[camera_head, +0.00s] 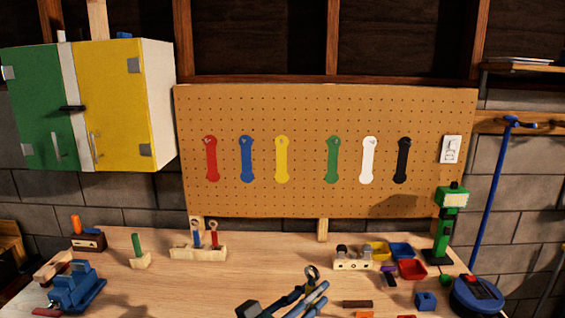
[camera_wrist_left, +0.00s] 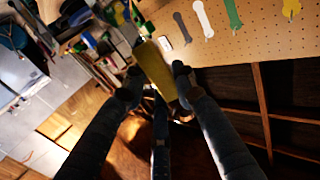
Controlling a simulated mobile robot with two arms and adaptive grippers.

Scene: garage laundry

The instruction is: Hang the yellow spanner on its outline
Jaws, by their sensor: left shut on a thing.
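My left gripper (camera_head: 308,289) is low in the middle of the head view, in front of the workbench. In the left wrist view its two dark fingers (camera_wrist_left: 156,86) are shut on the yellow spanner (camera_wrist_left: 155,66). In the head view a ring end (camera_head: 312,272) shows just above the fingers; the yellow handle is hidden there. The yellow outline (camera_head: 282,159) is on the pegboard, third from the left, well above the gripper. It also shows at the top right of the left wrist view (camera_wrist_left: 290,8). My right gripper is not in view.
The pegboard (camera_head: 307,200) also has red, blue, green, white and black outlines. On the workbench (camera_head: 290,250) stand a wooden rack (camera_head: 197,254) with red and blue spanners, a blue vise (camera_head: 75,288), small bins (camera_head: 411,270) and a green lamp (camera_head: 449,225). A cabinet (camera_head: 115,105) juts out upper left.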

